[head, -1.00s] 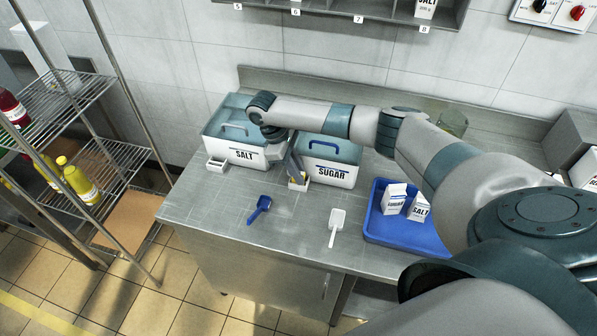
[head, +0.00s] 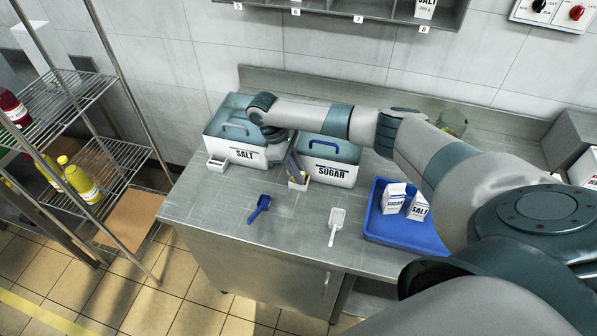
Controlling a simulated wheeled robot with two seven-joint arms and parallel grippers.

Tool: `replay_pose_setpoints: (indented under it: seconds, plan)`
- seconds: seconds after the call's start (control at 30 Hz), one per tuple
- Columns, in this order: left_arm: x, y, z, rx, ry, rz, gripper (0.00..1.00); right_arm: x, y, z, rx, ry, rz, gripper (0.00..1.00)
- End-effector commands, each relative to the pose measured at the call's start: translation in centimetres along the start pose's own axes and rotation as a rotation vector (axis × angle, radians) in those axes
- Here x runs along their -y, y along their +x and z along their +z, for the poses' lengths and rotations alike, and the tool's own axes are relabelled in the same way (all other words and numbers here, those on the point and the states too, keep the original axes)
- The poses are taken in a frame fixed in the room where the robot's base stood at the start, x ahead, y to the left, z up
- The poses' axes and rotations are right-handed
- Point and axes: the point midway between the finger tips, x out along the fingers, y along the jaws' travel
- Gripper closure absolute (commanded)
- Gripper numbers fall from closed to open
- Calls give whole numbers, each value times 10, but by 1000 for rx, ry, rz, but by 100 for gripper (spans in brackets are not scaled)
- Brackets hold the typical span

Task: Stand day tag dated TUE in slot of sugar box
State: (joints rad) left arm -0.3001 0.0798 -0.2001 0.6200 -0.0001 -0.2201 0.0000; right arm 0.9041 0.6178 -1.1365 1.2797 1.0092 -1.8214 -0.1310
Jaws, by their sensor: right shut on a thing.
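The sugar box (head: 331,173), white with a blue-handled lid, stands on the steel counter against the back. A small white slot holder (head: 298,185) sits at its front left. My right gripper (head: 295,176) reaches down at that holder, shut on a small yellow thing, probably the day tag (head: 300,178). The tag is mostly hidden by the fingers and holder, and its lettering cannot be read. I cannot tell whether it stands inside the slot. My left gripper is not in view.
The salt box (head: 238,153) with its own small holder (head: 217,163) stands just left. A blue scoop (head: 260,207) and a white scoop (head: 336,225) lie in front. A blue tray (head: 385,232) with sugar and salt cartons is at right. The counter's front left is clear.

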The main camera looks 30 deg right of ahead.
Motion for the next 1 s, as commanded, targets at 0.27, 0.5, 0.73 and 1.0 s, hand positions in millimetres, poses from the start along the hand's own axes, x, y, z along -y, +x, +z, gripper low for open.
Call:
replay_pose_setpoints:
  seconds: [0.27,0.5,0.73,1.0]
  plan:
    - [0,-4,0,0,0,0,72,0,2,-1,0,0,-1,100]
    - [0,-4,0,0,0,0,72,0,3,-1,0,0,0,100]
    - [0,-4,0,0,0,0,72,0,3,-1,0,0,0,78]
    - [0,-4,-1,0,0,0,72,-1,3,-1,0,2,1,66]
